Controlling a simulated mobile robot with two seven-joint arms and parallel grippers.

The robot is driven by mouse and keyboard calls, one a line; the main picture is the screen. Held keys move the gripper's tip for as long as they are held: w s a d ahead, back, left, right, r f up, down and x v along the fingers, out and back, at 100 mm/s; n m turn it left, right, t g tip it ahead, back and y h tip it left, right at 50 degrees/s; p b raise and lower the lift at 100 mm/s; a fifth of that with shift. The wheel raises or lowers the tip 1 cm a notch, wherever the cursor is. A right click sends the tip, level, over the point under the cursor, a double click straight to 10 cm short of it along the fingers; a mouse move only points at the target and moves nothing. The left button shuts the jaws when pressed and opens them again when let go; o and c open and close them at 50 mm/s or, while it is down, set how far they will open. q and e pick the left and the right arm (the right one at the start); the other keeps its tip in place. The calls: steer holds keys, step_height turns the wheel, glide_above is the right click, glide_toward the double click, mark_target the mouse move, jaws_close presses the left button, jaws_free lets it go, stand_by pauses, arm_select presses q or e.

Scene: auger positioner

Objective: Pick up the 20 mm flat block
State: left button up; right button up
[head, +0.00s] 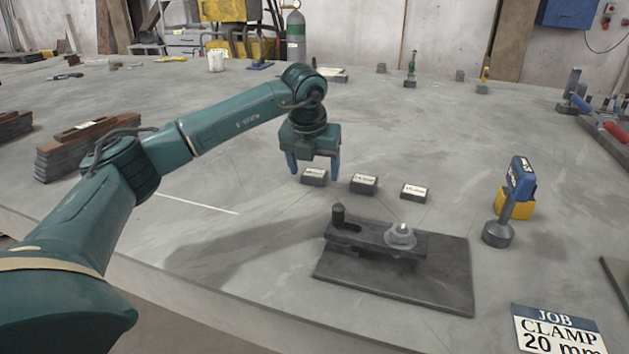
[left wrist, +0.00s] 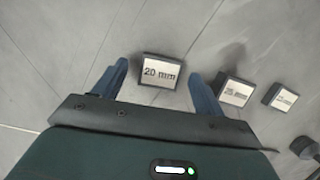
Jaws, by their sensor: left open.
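The 20 mm flat block (head: 314,177) is a small dark block with a white label. It is the leftmost of three labelled blocks on the table in the head view. Its label reads "20 mm" in the left wrist view (left wrist: 160,71). My left gripper (head: 312,170) is open and points down over this block. In the left wrist view its blue fingers (left wrist: 158,80) stand on either side of the block, with gaps to both sides. I cannot tell the exact height of the fingertips above the table. My right gripper is not in view.
Two other labelled blocks, the middle one (head: 364,184) and the right one (head: 414,192), stand close by. A dark plate (head: 440,285) with a clamp fixture lies in front. A sign (head: 558,330) reads "JOB CLAMP 20 mm". A blue and yellow device (head: 520,180) stands right.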

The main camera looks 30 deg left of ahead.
arm_select(q)
steer(key=shift+w+f, duration=0.1)
steer(key=shift+f, duration=0.2)
steer(key=shift+r, duration=0.15)
steer(key=c, duration=1.3)
